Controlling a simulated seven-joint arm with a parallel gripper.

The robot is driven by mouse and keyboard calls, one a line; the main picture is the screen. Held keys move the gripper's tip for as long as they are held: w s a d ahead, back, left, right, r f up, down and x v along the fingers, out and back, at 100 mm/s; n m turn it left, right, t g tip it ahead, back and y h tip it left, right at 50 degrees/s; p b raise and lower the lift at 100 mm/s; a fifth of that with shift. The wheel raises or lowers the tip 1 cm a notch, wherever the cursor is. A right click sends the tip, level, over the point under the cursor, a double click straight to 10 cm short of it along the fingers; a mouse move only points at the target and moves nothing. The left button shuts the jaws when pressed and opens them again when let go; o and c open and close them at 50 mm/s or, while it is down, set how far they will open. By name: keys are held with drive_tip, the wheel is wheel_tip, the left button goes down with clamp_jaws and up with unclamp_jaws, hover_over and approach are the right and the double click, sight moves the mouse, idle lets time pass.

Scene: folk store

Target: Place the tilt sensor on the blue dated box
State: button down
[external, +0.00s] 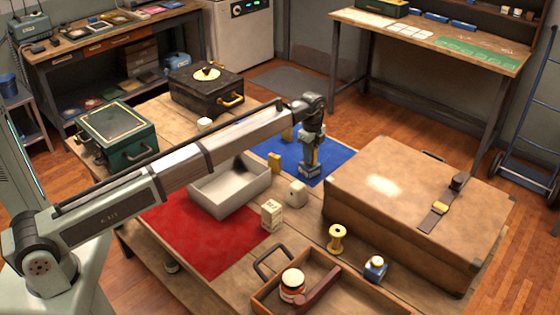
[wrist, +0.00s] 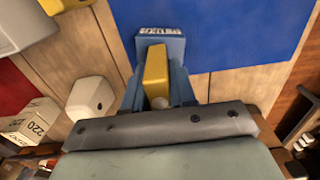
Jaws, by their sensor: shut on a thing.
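My gripper (external: 312,150) points down over the table near the front edge of the blue mat. It is shut on a small yellow block with a pale round spot, which seems to be the tilt sensor (wrist: 156,72). The blue dated box (external: 310,172) is directly below the gripper, with white print along one side. In the wrist view the blue box (wrist: 160,42) shows beyond and beneath the yellow block. I cannot tell whether the block touches the box's top. The fingers hide part of both.
A brown suitcase (external: 415,205) stands close on the right. A grey open tray (external: 230,188), a white rounded cube (external: 297,194) and a cream numbered box (external: 271,214) are nearby. Another yellow block (external: 275,162) stands left of the blue box. The blue mat (external: 335,160) has free room.

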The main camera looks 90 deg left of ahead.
drive_tip(key=c, duration=0.9)
unclamp_jaws()
drive_tip(key=shift+f, duration=0.1)
wheel_tip(320, 180, up, 12)
drive_tip(key=shift+r, duration=0.15)
